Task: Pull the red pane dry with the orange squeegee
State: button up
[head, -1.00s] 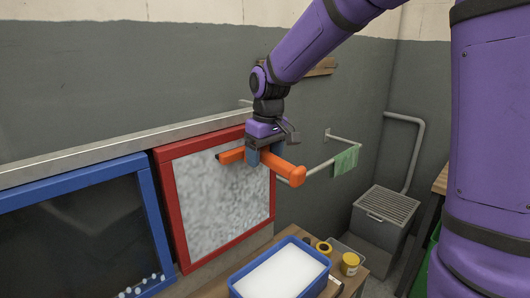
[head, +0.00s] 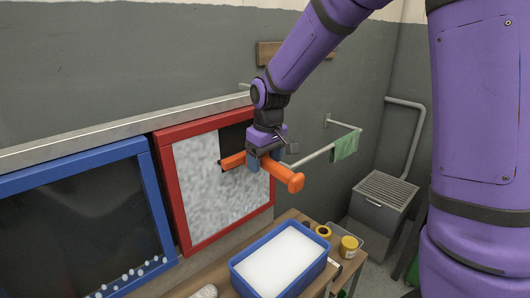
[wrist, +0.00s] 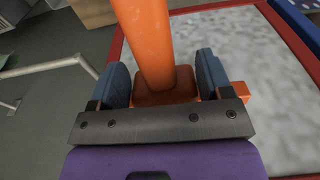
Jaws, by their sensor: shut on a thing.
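The red pane (head: 176,135) is a red-framed panel on the wall, its face covered with a mottled whitish film (head: 200,195). A dark, clear patch (head: 233,138) shows at its upper right, just above the squeegee. The orange squeegee (head: 291,181) is in my gripper (head: 264,158), which is shut on its handle. The squeegee's head lies against or very near the pane's upper right part; contact is hard to tell. In the wrist view the handle (wrist: 147,40) stands between the two blue-grey fingers (wrist: 162,85), with the filmed pane behind it.
A blue-framed dark pane (head: 75,230) with white drops along its bottom is to the left. Below stands a blue tub (head: 238,277) of white contents, with a yellow jar (head: 348,247) beside it. A rail with a green cloth (head: 345,146) is to the right.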

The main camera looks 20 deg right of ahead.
notch_tip(320, 180, down, 21)
dwell(3.1)
jog(key=s+d, duration=0.2)
jog(key=s, duration=0.4)
jog(key=shift+s+d, duration=0.25)
jog(key=shift+d, duration=0.1)
dwell(0.5)
jog(key=s+a+r, duration=0.1)
jog(key=a+r, duration=0.2)
jog(key=r, duration=0.6)
jog(key=s+a+r+g, duration=0.15)
jog(key=a+r, duration=0.25)
jog(key=r, duration=0.6)
jog(key=s+a+r, duration=0.2)
jog(key=a+r, duration=0.1)
jog(key=r, duration=0.6)
jog(key=shift+w+a+r, duration=0.1)
jog(key=shift+w+a, duration=0.3)
jog(key=shift+w, duration=0.5)
jog(key=shift+w+a+r, duration=0.1)
jog(key=shift+w+a, duration=0.35)
jog(key=shift+w, duration=0.4)
jog(key=shift+w+a, duration=0.4)
jog(key=shift+w, duration=0.5)
